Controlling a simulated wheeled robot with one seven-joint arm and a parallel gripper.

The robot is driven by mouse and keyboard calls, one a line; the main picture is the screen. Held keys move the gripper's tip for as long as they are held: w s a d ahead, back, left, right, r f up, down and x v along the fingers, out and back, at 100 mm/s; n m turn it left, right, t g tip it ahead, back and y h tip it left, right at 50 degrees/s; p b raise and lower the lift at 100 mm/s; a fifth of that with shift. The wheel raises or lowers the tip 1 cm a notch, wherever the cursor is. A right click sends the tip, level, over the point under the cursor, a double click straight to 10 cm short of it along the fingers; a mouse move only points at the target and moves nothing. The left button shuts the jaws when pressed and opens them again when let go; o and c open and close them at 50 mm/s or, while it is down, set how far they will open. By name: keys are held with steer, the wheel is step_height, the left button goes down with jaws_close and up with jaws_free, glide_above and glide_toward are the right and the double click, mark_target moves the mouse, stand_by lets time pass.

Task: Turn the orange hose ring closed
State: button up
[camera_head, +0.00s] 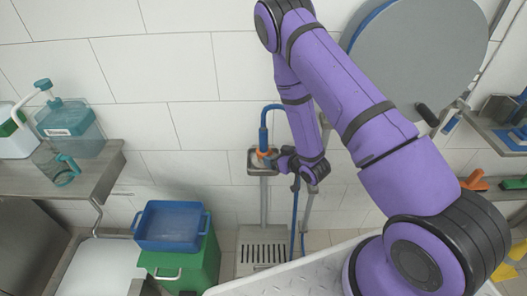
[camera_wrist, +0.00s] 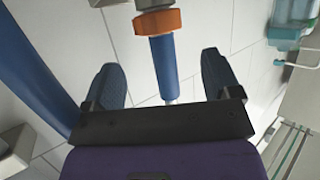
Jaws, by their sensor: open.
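The orange hose ring (camera_wrist: 158,22) sits around the joint between a grey metal fitting (camera_wrist: 152,4) and a blue hose end (camera_wrist: 164,62) in the wrist view. In the head view the orange ring (camera_head: 265,153) shows small at the lower end of the blue hose (camera_head: 264,128), by a small wall-mounted tray. My gripper (camera_wrist: 158,76) is open and empty. Its two dark fingers point toward the ring, one on each side of the blue hose end, and stop short of the ring. In the head view my gripper (camera_head: 283,160) is just right of the ring, partly hidden by my wrist.
A blue bin (camera_head: 172,226) stands on a green crate (camera_head: 190,262) at lower left. A left shelf (camera_head: 100,170) holds a teal container (camera_head: 72,128) and a jug (camera_head: 60,165). A large grey round lid (camera_head: 420,50) is at upper right. A floor drain (camera_head: 262,254) lies below.

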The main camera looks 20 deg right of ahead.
mark_target(266, 152)
steer(key=x, duration=0.8)
steer(key=shift+w+a, duration=0.1)
steer(key=shift+w, duration=0.1)
steer(key=c, duration=0.9)
